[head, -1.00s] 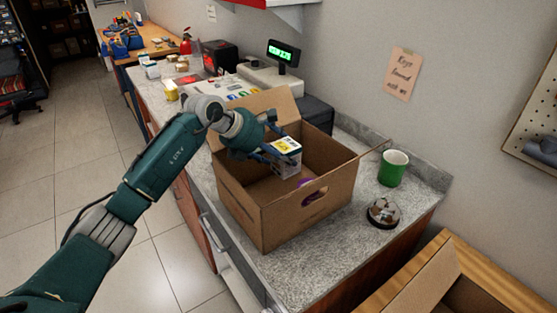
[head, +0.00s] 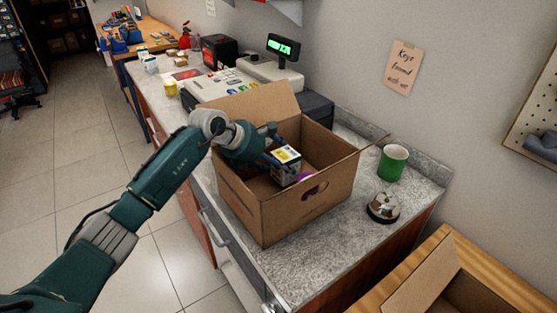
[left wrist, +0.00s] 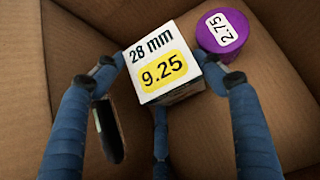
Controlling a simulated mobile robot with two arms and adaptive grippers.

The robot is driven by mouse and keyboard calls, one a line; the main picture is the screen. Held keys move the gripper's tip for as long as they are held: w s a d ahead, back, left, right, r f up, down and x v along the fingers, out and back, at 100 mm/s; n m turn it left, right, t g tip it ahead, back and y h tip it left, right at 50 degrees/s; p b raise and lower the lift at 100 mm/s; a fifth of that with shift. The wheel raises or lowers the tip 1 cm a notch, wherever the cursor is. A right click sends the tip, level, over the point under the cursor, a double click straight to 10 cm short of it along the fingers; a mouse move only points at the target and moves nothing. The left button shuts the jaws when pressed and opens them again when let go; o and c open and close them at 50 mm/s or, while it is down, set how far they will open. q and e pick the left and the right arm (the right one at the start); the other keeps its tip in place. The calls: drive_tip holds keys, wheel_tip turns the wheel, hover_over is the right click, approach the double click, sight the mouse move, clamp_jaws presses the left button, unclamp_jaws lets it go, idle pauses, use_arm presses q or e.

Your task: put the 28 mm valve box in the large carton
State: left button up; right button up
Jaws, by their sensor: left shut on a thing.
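The 28 mm valve box (left wrist: 160,62) is white with a yellow 9.25 label. In the head view it (head: 287,160) is inside the open large carton (head: 300,210), below the rim. My left gripper (head: 268,162) reaches into the carton over its left side and is shut on the box. In the left wrist view its blue fingers (left wrist: 165,90) are on both sides of the box. I cannot tell whether the box touches the carton floor. My right gripper is not in view.
A purple round item (left wrist: 222,32) marked 2.75 lies in the carton beside the box. A green mug (head: 392,162) and a bell (head: 383,207) stand right of the carton. A cash register (head: 225,85) is behind it.

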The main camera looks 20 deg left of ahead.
use_arm(q)
drive_tip(key=o, duration=2)
drive_tip(key=shift+c, duration=0.2)
drive_tip(key=shift+r, duration=0.1)
drive_tip(key=shift+r, duration=0.1)
drive_tip(key=shift+r+p, duration=0.3)
drive_tip(key=shift+p, duration=0.15)
drive_tip(key=b+v, duration=0.3)
drive_tip(key=v, duration=0.9)
drive_tip(key=shift+r, duration=0.2)
drive_tip(key=shift+s, duration=0.1)
